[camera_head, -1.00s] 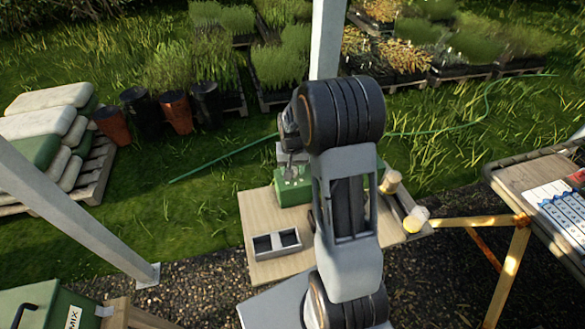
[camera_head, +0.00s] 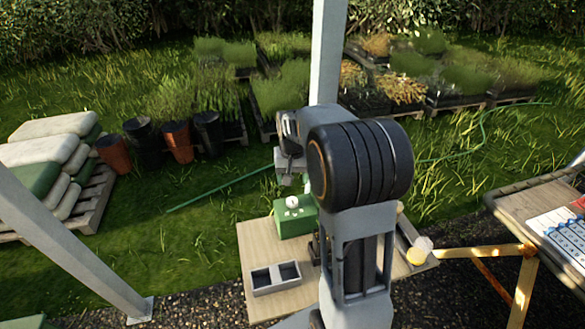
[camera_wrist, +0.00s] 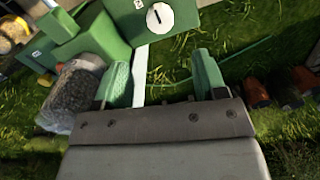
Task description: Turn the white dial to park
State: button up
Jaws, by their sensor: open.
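The white dial (camera_head: 292,202) sits on top of a green box (camera_head: 293,224) on the wooden bench. In the wrist view the dial (camera_wrist: 160,17) is a white disc with a short black mark, seen near the top edge, on the box's green face. Small white labels show near it, too small to read. My gripper (camera_wrist: 160,80) is open and empty, its two green fingers apart. The dial lies beyond the fingertips, not between them. In the head view my gripper (camera_head: 289,178) hangs above the box, apart from the dial.
A grey two-compartment tray (camera_head: 248,284) stands at the bench's (camera_head: 250,240) front left. A yellow-ended cylinder (camera_head: 416,256) lies at the bench's right side. A grey post (camera_head: 329,50) rises behind my arm. Another table (camera_head: 515,190) stands to the right. Grass lies behind.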

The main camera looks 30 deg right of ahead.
jog(key=shift+r, duration=2.1)
jog(key=s+a+n+t, duration=0.2)
jog(key=s+a, duration=0.3)
jog(key=s, duration=0.3)
jog(key=s+a+r+n+t, duration=0.1)
jog(key=s+a, duration=0.3)
jog(key=s, duration=0.4)
jog(key=shift+s+a+r+n+t, duration=0.2)
jog(key=shift+a+r+n+t, duration=0.15)
jog(key=shift+n+t, duration=0.35)
